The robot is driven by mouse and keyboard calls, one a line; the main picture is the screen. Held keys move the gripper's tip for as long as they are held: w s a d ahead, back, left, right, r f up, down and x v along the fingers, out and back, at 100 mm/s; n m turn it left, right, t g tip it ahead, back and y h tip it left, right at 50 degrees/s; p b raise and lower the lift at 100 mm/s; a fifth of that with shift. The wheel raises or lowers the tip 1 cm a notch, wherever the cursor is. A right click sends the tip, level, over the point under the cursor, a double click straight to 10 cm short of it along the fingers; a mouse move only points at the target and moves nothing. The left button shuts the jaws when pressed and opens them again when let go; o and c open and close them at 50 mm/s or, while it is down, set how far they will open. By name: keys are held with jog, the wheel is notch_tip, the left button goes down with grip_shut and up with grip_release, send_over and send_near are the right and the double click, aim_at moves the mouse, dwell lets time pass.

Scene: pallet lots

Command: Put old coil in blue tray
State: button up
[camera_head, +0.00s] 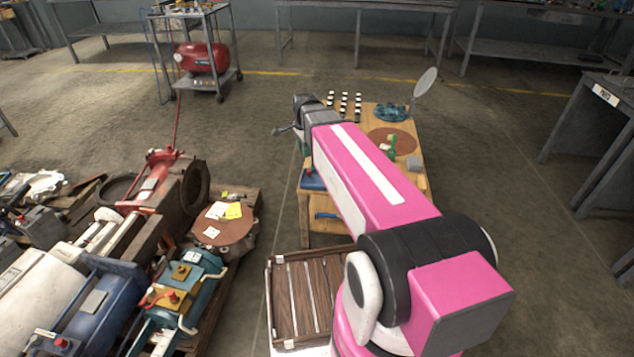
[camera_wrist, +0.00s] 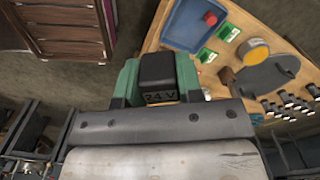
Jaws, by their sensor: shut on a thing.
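My gripper (camera_wrist: 158,74) is shut on a black block-shaped coil (camera_wrist: 157,70) marked "24 V", held between its green fingers in the wrist view. The blue tray (camera_wrist: 186,38) lies on the wooden table, above and to the right of the coil in that view, with a red item (camera_wrist: 211,18) inside. The coil is apart from the tray in the picture. In the head view my arm covers much of the table, and only part of the blue tray (camera_head: 312,182) shows beside it. The held coil is too small to make out there.
A slatted wooden crate (camera_head: 272,310) stands in front.

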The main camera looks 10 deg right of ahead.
jog(key=a+f+m, duration=0.3)
jog(key=f+m, duration=0.4)
jog(key=f, duration=0.1)
jog(key=w+d+f, duration=0.4)
jog(key=w+d, duration=0.1)
jog(key=w+d+f, duration=0.3)
jog(key=shift+d, duration=0.15)
jog(key=shift+f, duration=1.95)
jog(key=shift+f, duration=0.2)
jog(key=o, duration=0.9)
jog(key=shift+o, duration=0.2)
jog(key=shift+r, duration=0.15)
